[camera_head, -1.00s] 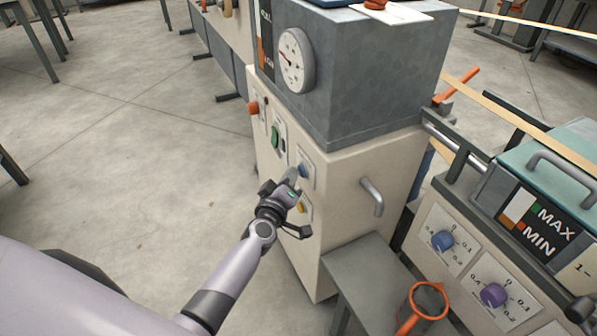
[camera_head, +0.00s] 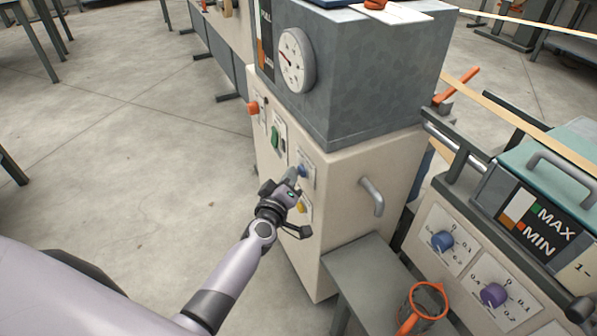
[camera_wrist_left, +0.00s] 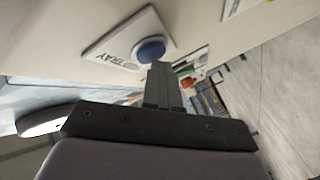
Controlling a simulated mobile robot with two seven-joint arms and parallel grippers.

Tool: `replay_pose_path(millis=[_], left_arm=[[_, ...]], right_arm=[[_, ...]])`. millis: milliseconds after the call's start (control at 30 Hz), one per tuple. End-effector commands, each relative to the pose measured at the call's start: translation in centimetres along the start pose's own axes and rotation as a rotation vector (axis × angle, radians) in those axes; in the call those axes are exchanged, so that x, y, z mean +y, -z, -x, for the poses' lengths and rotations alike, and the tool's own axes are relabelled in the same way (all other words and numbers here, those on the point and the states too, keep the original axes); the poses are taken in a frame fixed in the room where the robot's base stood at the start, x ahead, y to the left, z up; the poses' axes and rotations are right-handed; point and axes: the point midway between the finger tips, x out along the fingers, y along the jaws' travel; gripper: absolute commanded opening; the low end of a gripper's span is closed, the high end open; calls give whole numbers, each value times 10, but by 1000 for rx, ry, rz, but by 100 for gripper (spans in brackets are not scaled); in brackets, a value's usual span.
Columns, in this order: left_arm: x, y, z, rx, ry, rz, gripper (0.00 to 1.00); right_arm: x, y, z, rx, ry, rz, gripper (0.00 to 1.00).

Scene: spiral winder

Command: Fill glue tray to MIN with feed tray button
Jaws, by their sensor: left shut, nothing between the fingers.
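My left gripper (camera_head: 293,175) is shut and empty, its fingertips at the blue feed tray button (camera_head: 303,170) on the cream cabinet front. In the left wrist view the shut fingertips (camera_wrist_left: 160,68) overlap the lower edge of the blue button (camera_wrist_left: 151,50), beside a label that reads TRAY. I cannot tell whether they press it. The glue tray's level panel (camera_head: 541,223) at the right has MAX and MIN marks. Its strip shows white above orange; the exact level against MIN is too small to tell. My right gripper is not in view.
A green button (camera_head: 275,137), a red knob (camera_head: 253,108) and a yellow button (camera_head: 301,207) share the cabinet front. A dial gauge (camera_head: 296,60) sits above. A handle (camera_head: 371,196) sticks out on the cabinet's side.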

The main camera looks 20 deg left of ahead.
Motion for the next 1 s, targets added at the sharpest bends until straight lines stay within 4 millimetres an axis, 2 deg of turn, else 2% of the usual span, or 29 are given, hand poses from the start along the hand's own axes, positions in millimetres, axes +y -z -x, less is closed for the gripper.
replay_pose_path(millis=[433, 1000], left_arm=[[1, 0, 0, -2, -2, 0, 0], [-8, 9, 12, 0, -1, -1, 0]], right_arm=[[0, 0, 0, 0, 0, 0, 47], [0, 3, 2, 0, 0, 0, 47]])
